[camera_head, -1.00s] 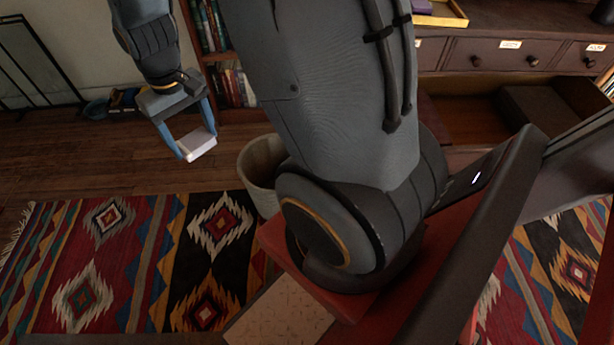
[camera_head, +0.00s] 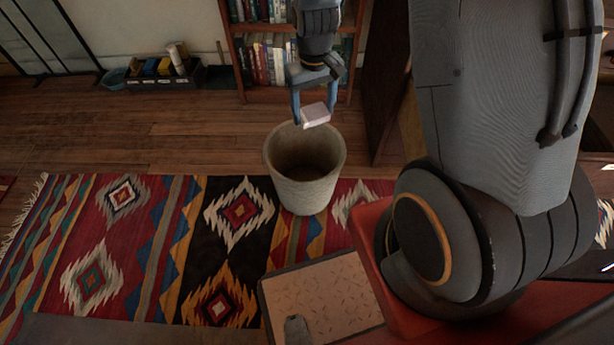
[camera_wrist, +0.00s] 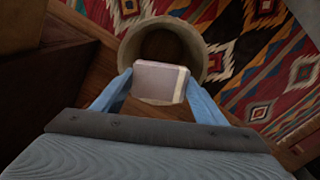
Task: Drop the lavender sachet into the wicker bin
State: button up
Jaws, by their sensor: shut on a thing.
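The lavender sachet (camera_head: 316,115) is a small pale pinkish-white block. My gripper (camera_head: 313,112) is shut on it, with a blue finger on each side. In the head view they show just above the far rim of the wicker bin (camera_head: 303,190). The bin is a round, pale, open-topped container standing upright; its dark inside looks empty where I can see it. In the wrist view the sachet (camera_wrist: 160,82) sits between the fingers and overlaps the near part of the bin's rim (camera_wrist: 215,50). The bin's near inside is hidden there by the sachet.
A patterned rug (camera_head: 150,245) lies in front of and around the bin on the wooden floor (camera_head: 190,135). A bookshelf (camera_head: 240,60) stands behind my gripper. A dark box of small items (camera_head: 165,78) sits by the wall. A dark upright panel (camera_head: 385,85) stands right of the bin.

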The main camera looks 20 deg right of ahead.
jog(key=w+f+n+b, duration=0.1)
jog(key=w+f+b, duration=0.2)
jog(key=f+b, duration=0.6)
notch_tip(320, 180, down, 8)
jog(key=shift+r+b, duration=0.25)
jog(key=shift+b, duration=0.1)
jog(key=o, duration=1.1)
notch_tip(320, 180, up, 8)
jog(key=p, duration=0.3)
